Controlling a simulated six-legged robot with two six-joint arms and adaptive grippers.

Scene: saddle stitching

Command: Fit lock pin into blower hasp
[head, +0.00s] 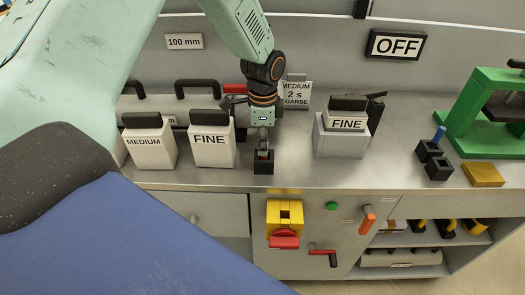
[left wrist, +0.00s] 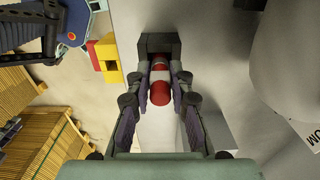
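The lock pin (left wrist: 160,82), red with a pale band, stands in a small black block (left wrist: 160,43) in the left wrist view. In the head view this block (head: 263,167) sits near the bench's front edge. My left gripper (head: 263,146) points down just above it. Its fingers (left wrist: 162,90) are on both sides of the pin, apparently with a narrow gap. The yellow blower hasp (head: 285,212) with a red handle (head: 285,242) is on the cabinet front below; it also shows in the left wrist view (left wrist: 108,58). My right gripper is not in view.
FINE (head: 212,150) and MEDIUM (head: 148,152) boxes stand left of the gripper; another FINE box (head: 345,143) stands right. Black blocks (head: 438,170), a yellow block (head: 484,174) and a green frame (head: 490,95) are at the right. An orange lever (head: 367,220) is on the cabinet front.

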